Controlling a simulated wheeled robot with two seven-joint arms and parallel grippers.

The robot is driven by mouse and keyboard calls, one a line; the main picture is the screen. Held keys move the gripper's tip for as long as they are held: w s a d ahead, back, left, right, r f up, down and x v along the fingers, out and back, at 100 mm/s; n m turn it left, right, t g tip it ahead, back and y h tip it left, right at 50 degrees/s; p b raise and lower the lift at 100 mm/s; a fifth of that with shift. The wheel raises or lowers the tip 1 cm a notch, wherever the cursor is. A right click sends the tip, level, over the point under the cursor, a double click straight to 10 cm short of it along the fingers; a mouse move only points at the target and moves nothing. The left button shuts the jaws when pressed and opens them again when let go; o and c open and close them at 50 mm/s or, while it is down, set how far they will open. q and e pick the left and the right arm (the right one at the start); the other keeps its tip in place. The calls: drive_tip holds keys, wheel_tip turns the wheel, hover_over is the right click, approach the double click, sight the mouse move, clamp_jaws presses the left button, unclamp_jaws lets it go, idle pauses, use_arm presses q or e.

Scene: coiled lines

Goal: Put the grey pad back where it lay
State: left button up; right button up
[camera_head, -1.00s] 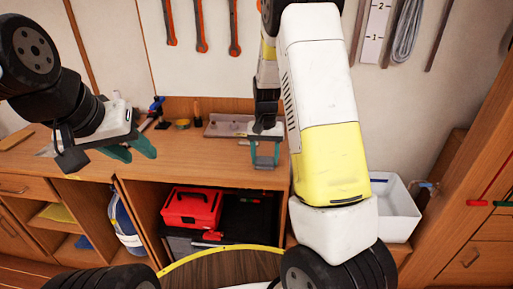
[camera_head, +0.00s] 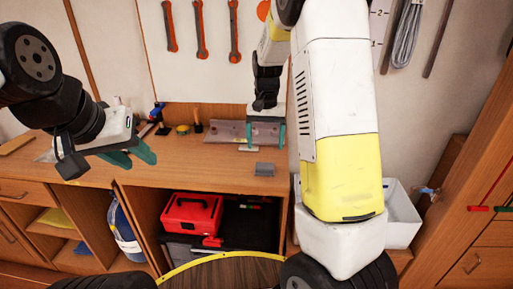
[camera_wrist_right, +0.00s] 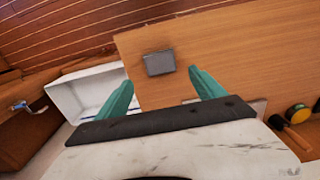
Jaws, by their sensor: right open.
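The grey pad (camera_head: 265,169) lies flat on the wooden bench top near its front edge, right of the middle. It also shows in the right wrist view (camera_wrist_right: 159,62), on the bench beyond and between my fingertips, apart from them. My right gripper (camera_head: 262,143) is open and empty, its green fingers apart, behind the pad in the head view. My left gripper (camera_head: 140,157) hangs over the left part of the bench, its green fingers apart with nothing between them.
A grey metal tray (camera_head: 225,131) stands at the back of the bench by my right gripper. A hammer (camera_head: 198,125) and a yellow tape roll (camera_head: 183,130) lie left of it. A red toolbox (camera_head: 192,213) sits below the bench; a white bin (camera_head: 401,225) stands right.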

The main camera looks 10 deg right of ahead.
drive_tip(key=s+r+n+t+y, duration=0.1)
drive_tip(key=s+r+t+y, duration=0.15)
drive_tip(key=s+r, duration=0.85)
drive_tip(key=s+a+r+n+t, duration=0.2)
drive_tip(key=s+r+t, duration=0.1)
drive_tip(key=s, duration=1)
drive_tip(key=shift+s+r+n+t, duration=0.15)
drive_tip(key=shift+r+n+t, duration=0.1)
drive_tip(key=shift+n+t, duration=0.15)
